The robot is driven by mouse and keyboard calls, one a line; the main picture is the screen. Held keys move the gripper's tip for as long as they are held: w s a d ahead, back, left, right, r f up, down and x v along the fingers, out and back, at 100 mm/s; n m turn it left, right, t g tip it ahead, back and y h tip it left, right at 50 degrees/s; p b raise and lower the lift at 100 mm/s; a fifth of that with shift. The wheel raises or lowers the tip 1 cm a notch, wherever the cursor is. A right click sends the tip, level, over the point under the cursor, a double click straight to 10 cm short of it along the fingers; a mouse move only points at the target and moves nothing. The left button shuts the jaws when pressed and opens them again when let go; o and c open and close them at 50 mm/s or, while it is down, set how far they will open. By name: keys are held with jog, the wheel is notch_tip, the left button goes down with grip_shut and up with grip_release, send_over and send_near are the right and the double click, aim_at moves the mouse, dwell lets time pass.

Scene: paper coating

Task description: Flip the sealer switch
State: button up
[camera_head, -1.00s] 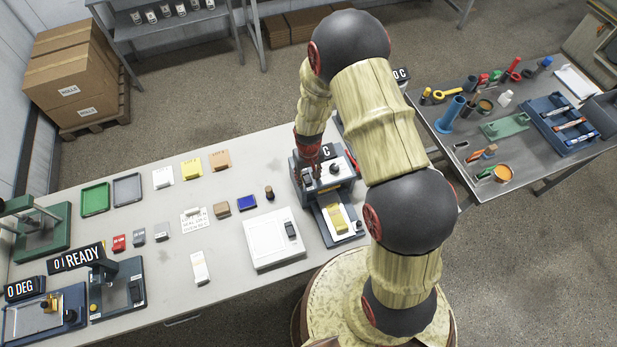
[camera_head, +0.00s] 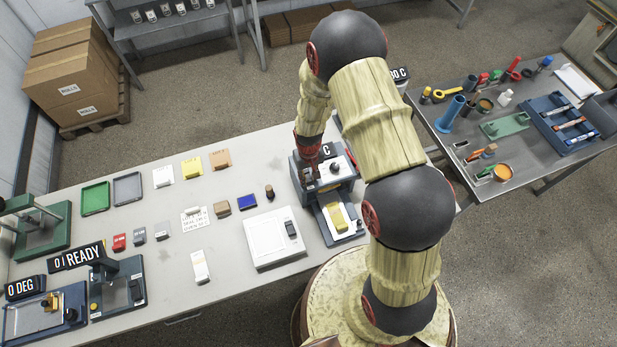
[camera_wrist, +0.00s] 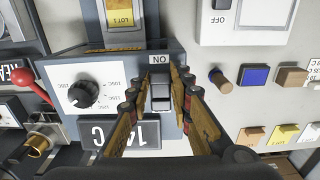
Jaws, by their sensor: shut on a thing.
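The sealer (camera_head: 342,185) is a dark grey-blue machine at the table's right end, under my arm in the head view. In the wrist view its face (camera_wrist: 112,58) shows a black dial, a display and a rocker switch (camera_wrist: 160,98) with an "ON" label (camera_wrist: 159,59) at its far end. My gripper (camera_wrist: 162,80) has a finger on each side of the switch and is shut on it. In the head view my gripper (camera_head: 308,165) is at the sealer's left part, and the switch is hidden.
A red-knobbed lever (camera_wrist: 27,78) and brass fitting (camera_wrist: 38,144) are left of the sealer in the wrist view. A white device (camera_head: 273,238) stands beside the sealer. Small blocks, including a blue pad (camera_head: 247,202), lie on the table (camera_head: 160,235). A second table (camera_head: 470,185) holds tools.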

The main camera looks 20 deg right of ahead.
grip_shut()
jog(key=shift+w, duration=0.15)
jog(key=shift+g, duration=0.3)
jog(key=g+b, duration=0.1)
jog(key=w+g+b, duration=0.1)
jog(key=g, duration=0.1)
jog(key=shift+r+g+b, duration=0.2)
jog(key=shift+g+b, duration=0.3)
jog(key=shift+g, duration=0.2)
jog(key=o, duration=0.9)
grip_release()
